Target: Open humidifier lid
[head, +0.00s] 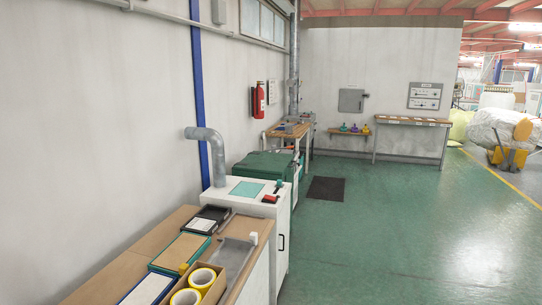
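A white cabinet (247,217) stands against the left wall, with a teal panel (247,189) and a small red-and-black part (270,199) on its flat top. A grey bent duct (213,152) rises from its back left. Behind it is a dark green box-like unit (264,166) whose top looks closed. I cannot tell for certain which of these is the humidifier, and I see no raised lid on either. My gripper and arm are not in this view.
A wooden counter (252,238) in front holds trays, flat boxes and a carton with yellow tape rolls (203,278). The green floor (370,235) to the right is open. A dark mat (326,189) lies beyond; a table (412,122) stands at the back wall.

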